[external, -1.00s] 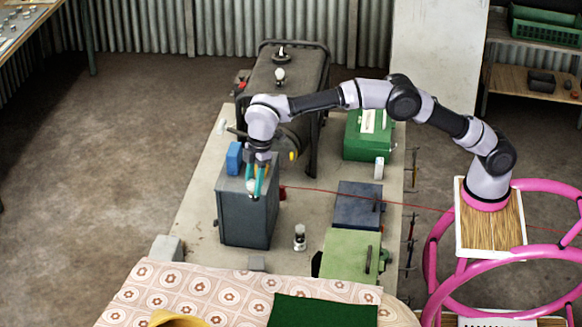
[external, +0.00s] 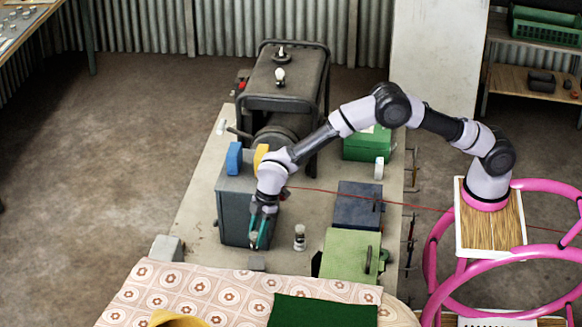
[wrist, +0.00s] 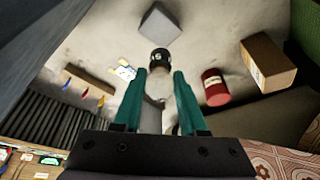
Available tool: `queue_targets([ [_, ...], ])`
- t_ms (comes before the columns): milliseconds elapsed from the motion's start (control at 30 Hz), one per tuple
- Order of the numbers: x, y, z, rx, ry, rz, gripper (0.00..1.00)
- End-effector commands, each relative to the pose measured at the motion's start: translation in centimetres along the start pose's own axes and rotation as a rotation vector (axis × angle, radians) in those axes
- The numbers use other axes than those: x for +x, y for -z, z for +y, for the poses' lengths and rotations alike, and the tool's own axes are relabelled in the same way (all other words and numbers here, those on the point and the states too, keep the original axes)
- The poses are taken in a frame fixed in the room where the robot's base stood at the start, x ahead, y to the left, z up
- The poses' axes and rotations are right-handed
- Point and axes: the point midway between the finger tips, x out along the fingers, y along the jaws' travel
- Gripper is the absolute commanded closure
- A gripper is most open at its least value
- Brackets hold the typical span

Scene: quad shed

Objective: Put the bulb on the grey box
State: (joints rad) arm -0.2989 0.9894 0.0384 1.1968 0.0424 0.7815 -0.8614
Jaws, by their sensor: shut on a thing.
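My gripper (external: 258,240) points down in front of the tall dark-grey cabinet (external: 236,212) in the external view. Its teal fingers (wrist: 160,98) are shut on the bulb, a pale, glassy thing (wrist: 153,98) between them in the wrist view. A dark cap with a white mark (wrist: 160,60) shows just beyond the fingertips; I cannot tell if it belongs to the bulb. A light grey box (wrist: 160,22) lies farther ahead, apart from the fingers. A pale grey block (external: 168,249) also shows left of the cabinet; I cannot tell if it is the same one.
A small jar-like thing (external: 300,238) stands right of my gripper. A green case (external: 350,253) and patterned cloth (external: 190,285) are near. A red can (wrist: 215,87) and brown box (wrist: 268,62) lie right in the wrist view. A blue thing (external: 234,158) stands on the cabinet.

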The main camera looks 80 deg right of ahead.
Motion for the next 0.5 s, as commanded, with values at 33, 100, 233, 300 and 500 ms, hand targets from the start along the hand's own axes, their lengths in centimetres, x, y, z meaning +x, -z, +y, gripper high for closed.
queue_targets([
  [33,1.0,-0.4,0.0,0.001,0.001,-0.002,1.00],
  [100,1.9,-0.7,0.0,0.000,0.000,-0.001,1.00],
  [233,2.8,-1.0,0.1,0.001,0.000,0.000,1.00],
  [300,3.3,-1.2,0.1,0.001,0.001,-0.001,1.00],
  [500,5.9,-2.2,0.1,0.000,0.001,-0.002,1.00],
])
